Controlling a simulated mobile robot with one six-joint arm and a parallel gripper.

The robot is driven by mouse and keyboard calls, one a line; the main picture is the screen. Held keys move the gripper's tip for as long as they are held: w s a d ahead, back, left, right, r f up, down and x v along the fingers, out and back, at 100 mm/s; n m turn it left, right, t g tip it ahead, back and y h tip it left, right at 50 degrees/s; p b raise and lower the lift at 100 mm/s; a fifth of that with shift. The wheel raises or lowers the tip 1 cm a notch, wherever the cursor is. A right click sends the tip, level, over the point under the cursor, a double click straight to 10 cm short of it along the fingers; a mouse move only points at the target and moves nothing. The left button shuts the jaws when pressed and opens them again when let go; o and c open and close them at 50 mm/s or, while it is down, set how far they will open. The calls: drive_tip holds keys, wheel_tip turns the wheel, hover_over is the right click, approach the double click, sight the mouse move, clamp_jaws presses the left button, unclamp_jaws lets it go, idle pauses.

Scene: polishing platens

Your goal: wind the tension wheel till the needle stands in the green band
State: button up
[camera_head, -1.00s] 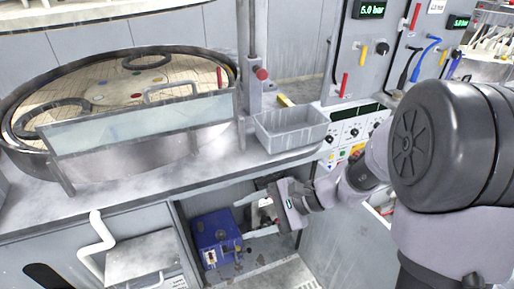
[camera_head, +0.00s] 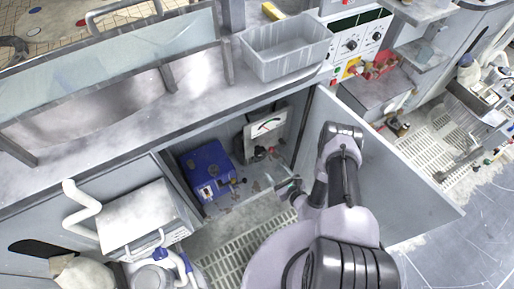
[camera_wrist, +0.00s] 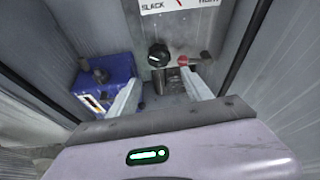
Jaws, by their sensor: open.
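The tension gauge is a white plate (camera_head: 278,119) on the back wall of the open cabinet, with a thin red needle and a small green mark. Its lower edge, lettered SLACK on the left, tops the wrist view (camera_wrist: 182,5); the needle's exact standing against the green band is too small to tell. A black round knob (camera_wrist: 158,54), seemingly the tension wheel, sits below the plate. My gripper (camera_wrist: 160,80) is open and empty, its two pale fingers spread short of the knob. In the head view my gripper (camera_head: 283,187) is at the cabinet mouth.
A red-handled valve (camera_wrist: 188,62) is just right of the knob. A blue box (camera_head: 207,167) stands on the cabinet floor to the left. The open cabinet door (camera_head: 395,185) stands to the right of my arm. A grey bin (camera_head: 286,55) sits on the bench above.

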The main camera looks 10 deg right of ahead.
sight(262, 155)
drive_tip(key=b+x, duration=0.6)
drive_tip(key=x, duration=0.8)
drive_tip(key=shift+s+a+f, duration=0.1)
drive_tip(key=shift+f, duration=0.05)
drive_tip(key=shift+w+a+f+b, duration=0.15)
drive_tip(key=shift+w+b, duration=0.15)
drive_tip(key=shift+w, duration=0.25)
drive_tip(key=c, duration=1.1)
drive_tip(key=shift+y, duration=0.3)
